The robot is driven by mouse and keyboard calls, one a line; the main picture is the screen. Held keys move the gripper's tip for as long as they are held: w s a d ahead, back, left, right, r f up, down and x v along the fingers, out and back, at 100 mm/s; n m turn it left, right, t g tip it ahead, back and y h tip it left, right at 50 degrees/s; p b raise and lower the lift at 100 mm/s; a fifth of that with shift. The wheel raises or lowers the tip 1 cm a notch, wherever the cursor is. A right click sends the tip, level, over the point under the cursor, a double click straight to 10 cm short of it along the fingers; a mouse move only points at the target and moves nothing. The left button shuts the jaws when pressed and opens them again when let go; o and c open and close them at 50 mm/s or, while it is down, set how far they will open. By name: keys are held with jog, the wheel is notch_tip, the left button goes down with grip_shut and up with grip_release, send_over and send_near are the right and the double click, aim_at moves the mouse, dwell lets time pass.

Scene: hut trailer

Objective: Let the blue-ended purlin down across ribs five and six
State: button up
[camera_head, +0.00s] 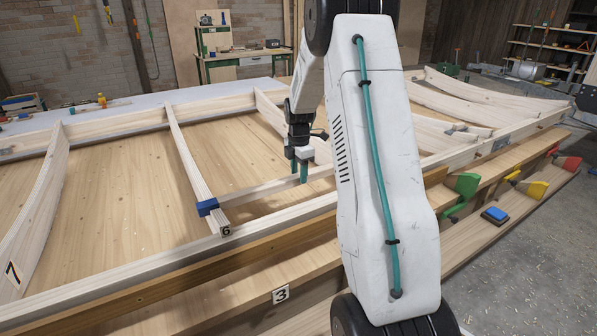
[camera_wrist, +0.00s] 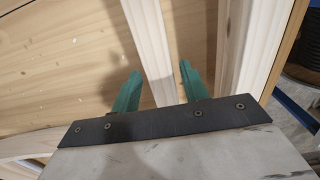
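The purlin's blue end (camera_head: 207,206) sits over rib six (camera_head: 188,160) near its marked end, apparently resting on it. The pale strip of the purlin (camera_head: 262,199) runs right from there towards my arm. My gripper (camera_head: 299,172) is low over the frame, its teal fingers pointing down. In the wrist view a pale strip, seemingly the purlin (camera_wrist: 150,45), lies between the fingertips (camera_wrist: 160,72), with a gap showing on each side, so the gripper looks open around it. A rib (camera_head: 268,110), probably rib five, is partly hidden by my arm, so the purlin's far end is not visible.
Rib seven (camera_head: 40,205) stands at left. The front side rail (camera_head: 160,262) runs close to the purlin. A stepped wooden ledge with coloured clamps (camera_head: 462,188) and a blue block (camera_head: 495,215) is at right. A green workbench (camera_head: 235,62) stands behind.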

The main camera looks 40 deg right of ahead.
jog(key=shift+o, duration=0.3)
jog(key=shift+r, duration=0.1)
notch_tip(320, 180, up, 8)
jog(key=shift+f, duration=0.2)
dwell(0.6)
jog(key=shift+m, duration=0.6)
jog(key=s+a+r+m, duration=0.3)
jog(key=s+a+m, duration=0.1)
jog(key=s+a, duration=0.6)
jog(key=s+a+r+m+t, duration=0.1)
jog(key=s+a+r+m, duration=0.3)
jog(key=s+a, duration=0.7)
jog(key=s+a+r+m, duration=0.4)
jog(key=s+a+m, duration=0.2)
jog(key=s+a, duration=0.4)
jog(key=shift+s+a+r, duration=0.2)
jog(key=shift+s+a, duration=0.2)
jog(key=shift+a, duration=0.55)
